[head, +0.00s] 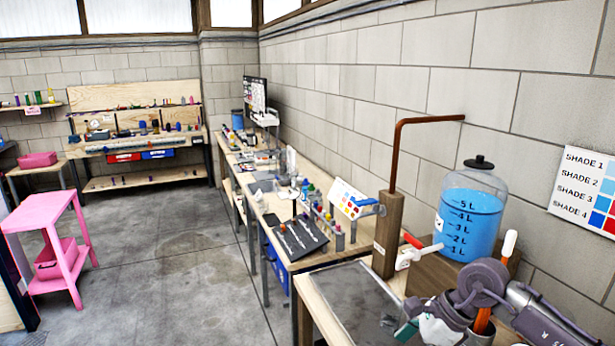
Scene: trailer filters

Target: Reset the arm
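My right arm comes in at the lower right, its grey and purple links reaching over the near workbench. My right gripper (424,326) is at the bottom edge of the head view, by the right side of a dark tray (352,300). It is partly cut off by the frame, and its fingers cannot be made out clearly. White and teal parts show at it; I cannot tell whether it holds anything. My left arm and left gripper are not in view.
A tank of blue liquid (468,215) stands against the wall close to my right arm. A wooden post (388,235) with a copper pipe (395,150) and a red-handled tap (413,248) stand beside it. A pink cart (55,240) is at left; the floor between is clear.

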